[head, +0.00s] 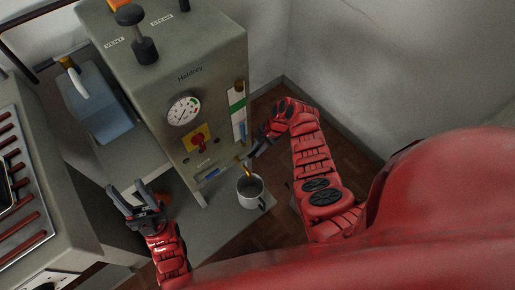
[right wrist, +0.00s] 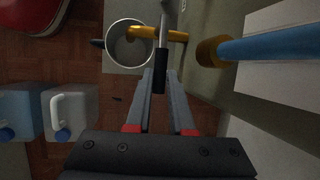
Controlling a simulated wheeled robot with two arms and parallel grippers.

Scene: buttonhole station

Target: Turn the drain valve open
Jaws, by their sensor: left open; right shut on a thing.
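The drain valve shows in the right wrist view as a brass pipe (right wrist: 175,36) with a thin metal lever (right wrist: 163,28) that ends in a black grip (right wrist: 160,88). My right gripper (right wrist: 160,85) is shut on that black grip. In the head view my right gripper (head: 257,150) is at the lower right side of the machine, close to the brass spout (head: 245,168). A metal mug (head: 249,203) stands below the spout, and it also shows in the right wrist view (right wrist: 124,60). My left gripper (head: 130,198) is open and empty at the lower left.
The grey-green machine (head: 220,70) carries a gauge (head: 183,110), a red knob on a yellow plate (head: 198,140) and a sight glass (head: 238,112). A blue container (head: 103,105) stands to its left. Jugs (right wrist: 62,110) stand on the brick-red floor.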

